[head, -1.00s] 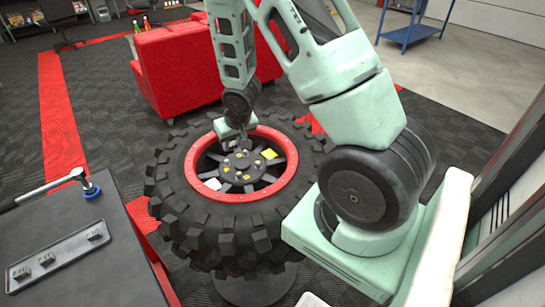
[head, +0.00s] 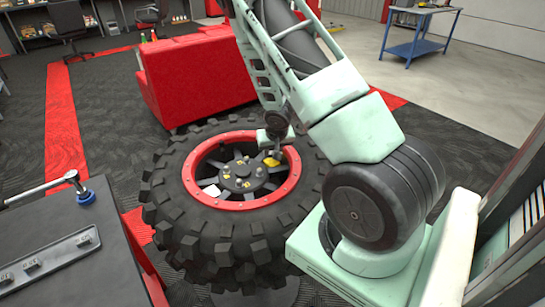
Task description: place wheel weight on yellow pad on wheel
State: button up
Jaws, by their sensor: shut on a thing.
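The wheel (head: 180,222) lies flat, a big knobby black tire with a red rim ring and a dark spoked hub. A yellow pad (head: 271,162) sits on the upper right of the wheel's face, inside the red ring. My gripper (head: 277,153) points down right above this pad, at the rim's upper right. It is shut on a small wheel weight, which is too small and covered to make out. I cannot tell whether the weight touches the pad. A white pad (head: 212,190) is on the left side of the wheel's face. Small yellow marks show around the hub (head: 243,177).
A dark cart (head: 90,268) at the left holds a grey tray (head: 58,256) with several small weights and a wrench with a blue socket (head: 85,196). A red sofa (head: 200,80) stands behind the wheel. A blue table (head: 415,45) is at the far right.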

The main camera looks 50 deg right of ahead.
jog(key=shift+f, duration=1)
jog(key=o, duration=0.7)
jog(key=shift+f, duration=0.1)
jog(key=shift+o, duration=0.2)
